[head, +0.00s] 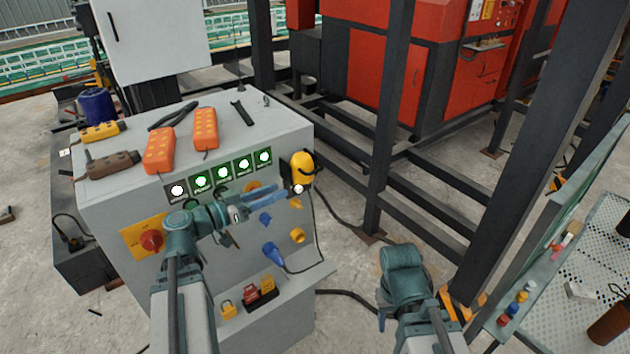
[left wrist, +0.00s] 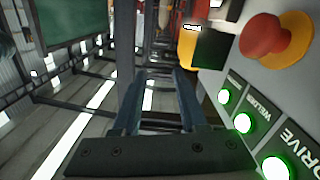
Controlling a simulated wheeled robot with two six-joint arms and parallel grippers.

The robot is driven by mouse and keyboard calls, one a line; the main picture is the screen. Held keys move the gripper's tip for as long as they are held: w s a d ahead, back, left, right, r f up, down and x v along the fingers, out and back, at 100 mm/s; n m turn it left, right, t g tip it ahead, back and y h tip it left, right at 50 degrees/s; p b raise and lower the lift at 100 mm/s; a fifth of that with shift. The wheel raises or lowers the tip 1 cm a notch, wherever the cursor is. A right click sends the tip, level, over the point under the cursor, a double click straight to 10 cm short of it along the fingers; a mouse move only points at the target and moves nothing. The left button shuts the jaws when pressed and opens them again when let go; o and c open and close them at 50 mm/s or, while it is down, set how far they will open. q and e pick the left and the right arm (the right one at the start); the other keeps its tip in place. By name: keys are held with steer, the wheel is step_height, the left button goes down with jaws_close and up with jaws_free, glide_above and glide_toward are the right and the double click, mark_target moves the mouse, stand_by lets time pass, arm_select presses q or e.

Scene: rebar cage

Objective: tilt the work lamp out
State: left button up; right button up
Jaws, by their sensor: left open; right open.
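The yellow work lamp (head: 301,168) with a black handle sits at the right edge of the grey control cabinet's front, its small lens lit white. My left gripper (head: 282,194) reaches across the cabinet front, its blue fingertips just below and left of the lamp. In the left wrist view the fingers of my left gripper (left wrist: 158,78) are apart with nothing between them. The yellow lamp (left wrist: 187,45) shows there beyond and right of the fingertips. Whether a finger touches it I cannot tell. My right arm is low at the right; its jaws do not show.
The grey cabinet (head: 105,205) carries orange pendants (head: 205,128), lit green indicators (head: 222,172) and a red knob (head: 151,240). A blue plug (head: 272,252) hangs below the gripper. A dark steel post (head: 388,120) stands to the right. A perforated bench (head: 590,265) is at far right.

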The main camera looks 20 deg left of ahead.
mark_target(315, 172)
arm_select(q)
steer(key=shift+t, duration=0.3)
steer(key=x, duration=1.3)
steer(key=shift+w+r, duration=0.15)
steer(key=shift+w, duration=0.1)
jaws_close()
